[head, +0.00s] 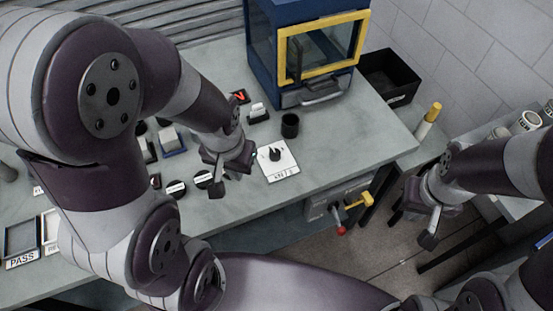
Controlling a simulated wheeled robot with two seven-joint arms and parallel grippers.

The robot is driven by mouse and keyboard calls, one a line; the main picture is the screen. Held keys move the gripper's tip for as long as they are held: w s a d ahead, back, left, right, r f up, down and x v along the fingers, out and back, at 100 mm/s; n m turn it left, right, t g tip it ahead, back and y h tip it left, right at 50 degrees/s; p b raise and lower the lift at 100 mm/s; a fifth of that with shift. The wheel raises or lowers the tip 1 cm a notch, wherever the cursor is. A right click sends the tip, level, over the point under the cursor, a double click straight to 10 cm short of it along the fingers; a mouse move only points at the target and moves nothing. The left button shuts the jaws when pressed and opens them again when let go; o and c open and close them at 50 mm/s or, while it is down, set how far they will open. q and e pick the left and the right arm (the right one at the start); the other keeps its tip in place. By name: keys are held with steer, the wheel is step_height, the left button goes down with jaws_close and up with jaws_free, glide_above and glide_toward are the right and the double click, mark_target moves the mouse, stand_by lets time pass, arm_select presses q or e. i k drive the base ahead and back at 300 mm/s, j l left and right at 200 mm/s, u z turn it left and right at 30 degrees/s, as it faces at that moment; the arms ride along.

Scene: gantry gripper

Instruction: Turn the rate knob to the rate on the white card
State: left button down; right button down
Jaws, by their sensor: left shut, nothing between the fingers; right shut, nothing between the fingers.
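A black knob (275,154) sits on a white plate (281,170) near the front edge of the grey table, right of my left gripper. The plate carries dark lettering too small to read. The knob's pointer setting is also too small to tell. I cannot make out for certain which piece is the white card with the rate. My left gripper (216,184) is shut and empty, above the table just left of the plate and apart from the knob. My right gripper (431,232) is shut and empty, off the table's right side above the floor.
A blue cabinet with a yellow-framed window (320,48) stands at the back. A black cup (290,126) stands behind the knob. Small blocks and black discs (175,188) lie left of my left gripper.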

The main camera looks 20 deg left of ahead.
mark_target(274, 153)
steer(key=k+l+u, duration=0.2)
steer(key=u, duration=0.2)
steer(key=k+l+u, duration=0.1)
steer(key=k+u, duration=0.3)
steer(key=i, duration=0.1)
